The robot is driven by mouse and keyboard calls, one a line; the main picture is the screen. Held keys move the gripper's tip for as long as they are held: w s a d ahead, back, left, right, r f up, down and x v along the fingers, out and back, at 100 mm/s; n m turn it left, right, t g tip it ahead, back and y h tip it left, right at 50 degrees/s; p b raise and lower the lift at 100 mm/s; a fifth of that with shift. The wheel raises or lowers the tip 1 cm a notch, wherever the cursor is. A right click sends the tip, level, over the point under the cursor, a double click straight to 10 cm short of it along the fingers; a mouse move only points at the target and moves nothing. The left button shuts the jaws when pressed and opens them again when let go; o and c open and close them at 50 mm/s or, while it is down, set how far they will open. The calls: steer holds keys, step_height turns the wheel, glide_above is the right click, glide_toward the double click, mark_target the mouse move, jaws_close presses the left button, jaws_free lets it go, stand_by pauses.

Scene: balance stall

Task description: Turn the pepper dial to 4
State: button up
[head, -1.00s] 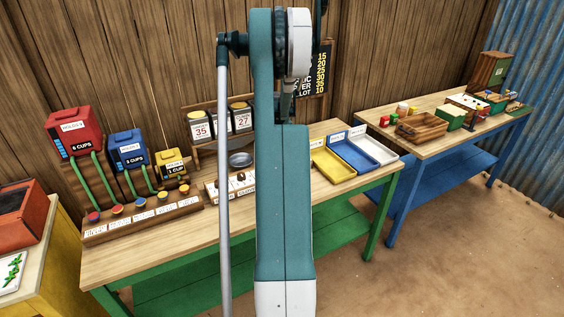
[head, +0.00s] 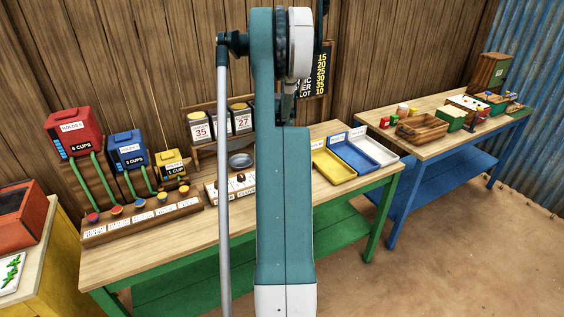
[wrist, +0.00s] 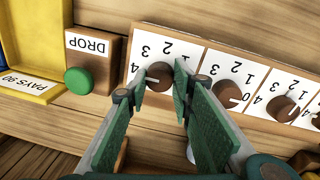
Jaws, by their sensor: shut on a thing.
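In the wrist view a row of brown round dials sits on white number cards. My gripper (wrist: 160,82) has its green pads on either side of the leftmost dial (wrist: 160,74), shut on it. The pale pointer of this dial points left, close to the 4 on its card. No word naming the dial is legible, so I cannot confirm that it is the pepper one. Two other dials, the second (wrist: 226,94) and third (wrist: 284,109), have pointers toward the right. In the head view my arm hides the gripper and most of the dial board (head: 212,191).
A green button (wrist: 78,81) beside a DROP label stands left of the held dial. A yellow tray (wrist: 32,70) is further left. In the head view, coloured hoppers (head: 127,149) stand at the left of the green-legged table and a blue tray (head: 350,155) lies at its right.

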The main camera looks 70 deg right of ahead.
steer(key=o, duration=0.9)
steer(key=shift+w+a+r, duration=0.1)
steer(key=shift+a+r, duration=0.05)
steer(key=shift+r, duration=1.85)
steer(key=shift+w+a+r, duration=0.1)
steer(key=shift+r, duration=1.9)
steer(key=shift+w+a+r, duration=0.1)
steer(key=shift+a+r, duration=0.05)
steer(key=shift+r, duration=1.85)
